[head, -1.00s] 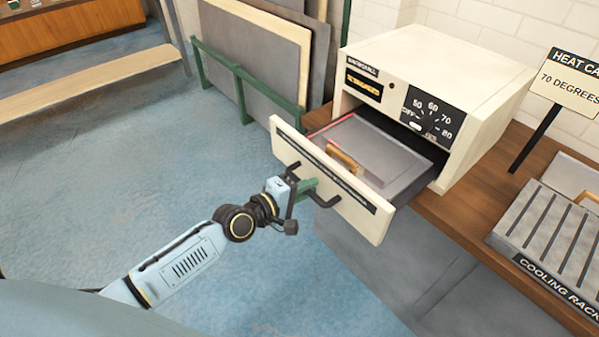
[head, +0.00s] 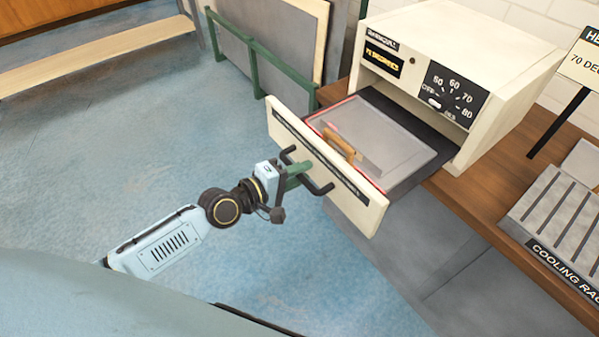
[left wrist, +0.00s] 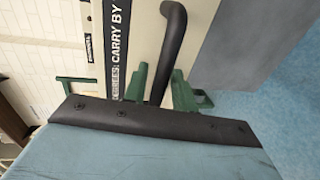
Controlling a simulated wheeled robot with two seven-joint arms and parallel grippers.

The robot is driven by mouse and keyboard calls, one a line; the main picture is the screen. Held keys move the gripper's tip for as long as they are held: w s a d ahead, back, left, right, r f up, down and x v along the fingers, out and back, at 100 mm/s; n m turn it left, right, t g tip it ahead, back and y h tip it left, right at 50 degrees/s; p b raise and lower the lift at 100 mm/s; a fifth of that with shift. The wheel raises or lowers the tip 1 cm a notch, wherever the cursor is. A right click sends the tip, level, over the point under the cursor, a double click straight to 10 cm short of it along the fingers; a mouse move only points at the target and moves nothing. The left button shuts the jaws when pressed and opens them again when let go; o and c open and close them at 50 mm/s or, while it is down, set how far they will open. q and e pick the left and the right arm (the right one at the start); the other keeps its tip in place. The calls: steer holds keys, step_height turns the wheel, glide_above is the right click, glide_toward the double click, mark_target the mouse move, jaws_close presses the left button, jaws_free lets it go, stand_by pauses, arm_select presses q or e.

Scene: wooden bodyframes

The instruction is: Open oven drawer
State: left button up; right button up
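The cream oven (head: 470,45) stands on the wooden bench with its drawer pulled well out. The drawer front (head: 362,213) carries a dark label strip and a black bar handle (head: 321,188). Inside the drawer lies a grey tray-like piece (head: 395,140) with a wooden grip (head: 340,143). My left gripper (head: 298,171) is at the handle. In the left wrist view, its green fingers (left wrist: 160,88) lie on either side of the black handle (left wrist: 174,35), closed on it. My right gripper is not in view.
A cooling rack (head: 560,215) and a heat sign (head: 580,70) stand on the bench (head: 480,205) to the right. Boards in a green rack (head: 250,65) lean left of the oven. The blue floor (head: 120,130) before the drawer is clear.

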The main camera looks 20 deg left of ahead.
arm_select(q)
steer(key=shift+o, duration=0.4)
steer(key=v, duration=1.3)
steer(key=shift+a, duration=0.15)
steer(key=shift+s+f, duration=0.1)
steer(key=a+f+m+y, duration=0.2)
steer(key=a+f+y, duration=0.35)
steer(key=f, duration=0.75)
steer(key=s+a+f+m+g+y, duration=0.1)
steer(key=s+a+f+m+g, duration=0.15)
steer(key=f, duration=0.55)
steer(key=s+a+f+m+g+y, duration=0.1)
steer(key=s+a+f+m+g, duration=0.2)
steer(key=f, duration=0.5)
steer(key=s+d+f+m+g, duration=0.2)
steer(key=s+f, duration=0.3)
steer(key=s, duration=0.3)
steer(key=s+d+f+m+g, duration=0.2)
steer(key=s+f, duration=0.4)
steer(key=s, duration=0.3)
steer(key=s+d+f+m+g+y, duration=0.1)
steer(key=s+d+f, duration=0.3)
steer(key=s, duration=0.5)
steer(key=shift+d+f+m+g, duration=0.25)
steer(key=shift+f+m+g, duration=0.5)
steer(key=shift+f, duration=0.2)
